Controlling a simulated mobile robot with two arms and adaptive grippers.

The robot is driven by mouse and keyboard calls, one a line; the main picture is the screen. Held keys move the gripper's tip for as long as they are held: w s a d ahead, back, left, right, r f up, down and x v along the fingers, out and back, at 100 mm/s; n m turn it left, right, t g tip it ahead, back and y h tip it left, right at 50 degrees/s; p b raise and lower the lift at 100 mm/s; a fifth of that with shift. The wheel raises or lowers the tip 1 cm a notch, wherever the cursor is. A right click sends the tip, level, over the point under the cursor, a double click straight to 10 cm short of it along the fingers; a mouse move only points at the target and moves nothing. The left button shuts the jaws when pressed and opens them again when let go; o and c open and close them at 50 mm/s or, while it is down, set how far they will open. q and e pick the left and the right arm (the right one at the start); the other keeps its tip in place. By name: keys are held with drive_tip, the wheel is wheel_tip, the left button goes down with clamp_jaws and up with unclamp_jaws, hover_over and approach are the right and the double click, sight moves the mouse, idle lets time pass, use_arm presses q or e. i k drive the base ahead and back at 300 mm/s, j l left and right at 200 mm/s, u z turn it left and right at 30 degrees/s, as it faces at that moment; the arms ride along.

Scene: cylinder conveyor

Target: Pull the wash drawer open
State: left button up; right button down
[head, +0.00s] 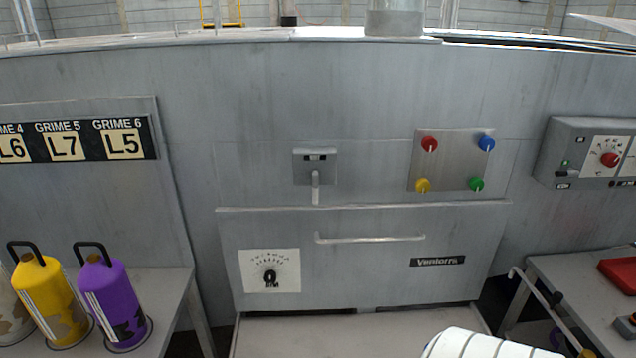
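The wash drawer (345,272) appears to be the wide grey front panel in the middle of the machine, and it looks shut. A pale horizontal bar handle (370,239) runs across its upper middle. A dial plate (270,271) is on its left and a dark "Ventorra" name plate (437,261) on its right. A small box with a downward lever (315,185) sits just above the drawer. Neither of my grippers is in view, and nothing touches the handle.
Red, blue, yellow and green knobs are on a plate (451,160) above right. A purple canister (112,302) and a yellow canister (50,298) stand at left. A bare grey surface (340,333) lies below the drawer. A right-hand table (590,290) holds a red tray (620,274).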

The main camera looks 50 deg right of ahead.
sight(346, 256)
drive_tip(key=z, duration=2)
